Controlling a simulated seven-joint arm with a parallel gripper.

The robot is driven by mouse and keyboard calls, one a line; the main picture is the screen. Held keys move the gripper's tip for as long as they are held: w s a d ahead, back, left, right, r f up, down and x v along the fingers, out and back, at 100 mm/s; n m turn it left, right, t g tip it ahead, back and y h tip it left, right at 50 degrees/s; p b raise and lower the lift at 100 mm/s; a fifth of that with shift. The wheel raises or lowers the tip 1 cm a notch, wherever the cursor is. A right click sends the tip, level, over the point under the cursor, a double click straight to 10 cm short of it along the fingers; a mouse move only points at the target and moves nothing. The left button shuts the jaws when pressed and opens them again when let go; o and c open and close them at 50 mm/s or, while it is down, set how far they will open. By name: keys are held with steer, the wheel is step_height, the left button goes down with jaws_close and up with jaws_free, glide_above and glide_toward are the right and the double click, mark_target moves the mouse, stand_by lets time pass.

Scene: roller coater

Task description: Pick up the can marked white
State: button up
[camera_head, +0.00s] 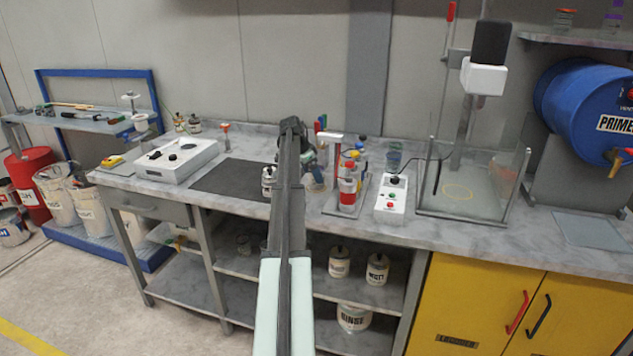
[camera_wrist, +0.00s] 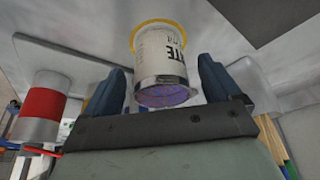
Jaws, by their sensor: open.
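In the wrist view, a white can (camera_wrist: 160,55) with dark lettering ending in "TE" lies in the gap between the fingers of my gripper (camera_wrist: 163,68). Its near end has a metal rim and a purplish face; a yellow ring shows at the far end. My gripper is open, with a dark blue finger on each side of the can and a visible gap at the right finger. In the head view, my arm hides most of the gripper. A small labelled can (camera_head: 268,181) stands by the dark mat's right edge; I cannot tell if it is the same can.
A red-and-white cylinder (camera_wrist: 42,105) stands left of the gripper in the wrist view. On the bench are the dark mat (camera_head: 228,180), a white box device (camera_head: 176,160), a button box (camera_head: 391,200) and a clear-walled stand (camera_head: 480,185). Lettered cans (camera_head: 377,268) sit on the lower shelf.

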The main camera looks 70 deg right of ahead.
mark_target(313, 186)
steer(key=x, duration=0.4)
steer(key=shift+s+d, duration=0.1)
steer(key=shift+s, duration=0.05)
steer(key=c, duration=1.3)
steer(key=shift+r, duration=0.15)
